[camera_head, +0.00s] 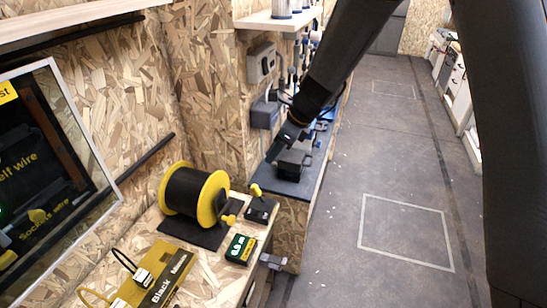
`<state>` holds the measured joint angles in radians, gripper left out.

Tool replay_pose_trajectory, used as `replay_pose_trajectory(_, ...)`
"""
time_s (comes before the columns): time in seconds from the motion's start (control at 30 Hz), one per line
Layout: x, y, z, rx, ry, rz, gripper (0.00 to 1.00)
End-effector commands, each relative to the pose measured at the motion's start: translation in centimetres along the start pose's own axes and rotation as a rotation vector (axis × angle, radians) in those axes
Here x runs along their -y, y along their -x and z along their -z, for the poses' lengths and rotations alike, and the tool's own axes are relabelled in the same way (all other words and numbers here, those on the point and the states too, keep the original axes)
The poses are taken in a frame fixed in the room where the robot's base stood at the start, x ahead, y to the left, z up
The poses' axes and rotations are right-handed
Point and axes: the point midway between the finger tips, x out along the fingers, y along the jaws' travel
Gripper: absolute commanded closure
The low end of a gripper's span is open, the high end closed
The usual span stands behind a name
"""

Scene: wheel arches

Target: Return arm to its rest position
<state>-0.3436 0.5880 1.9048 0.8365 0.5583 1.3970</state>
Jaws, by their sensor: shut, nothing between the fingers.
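My dark arm reaches in from the top right, with its forearm sloping down and left. My gripper (274,152) is at the arm's lower end, small and dark, over the narrow shelf by the wooden wall. It is shut with nothing held. Its fingertips are hard to make out against the dark items behind. A black box-like device (292,164) sits on the shelf just below and right of it; I cannot tell whether they touch.
A yellow-flanged spool of black wire (194,193) stands on the wooden bench (205,268). A small green-display device (240,248) and a yellow holder (150,276) are nearby. A framed screen (45,170) is at left. The grey floor (400,180) at right is open.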

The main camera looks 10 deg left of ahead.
Motion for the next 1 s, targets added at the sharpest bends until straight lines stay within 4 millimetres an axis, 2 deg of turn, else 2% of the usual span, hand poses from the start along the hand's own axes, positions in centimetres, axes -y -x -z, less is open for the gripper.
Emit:
replay_pose_trajectory(0.27,0.0,0.1,0.2,-0.002,0.005,0.001,1.0)
replay_pose_trajectory(0.37,-0.1,1.0,1.4,-0.02,0.069,0.007,1.0)
replay_pose_trajectory(0.47,-0.8,3.2,4.6,-0.069,0.236,0.014,1.0)
replay_pose_trajectory(0.57,-2.1,6.2,9.4,-0.147,0.495,0.008,1.0)
replay_pose_trajectory(0.7,-5.2,10.4,16.3,-0.262,0.899,-0.044,1.0)
replay_pose_trajectory(0.8,-7.8,12.8,20.7,-0.332,1.176,-0.107,1.0)
replay_pose_trajectory(0.9,-10.2,14.7,24.2,-0.383,1.413,-0.178,1.0)
replay_pose_trajectory(1.0,-12.1,15.8,26.6,-0.414,1.589,-0.241,1.0)
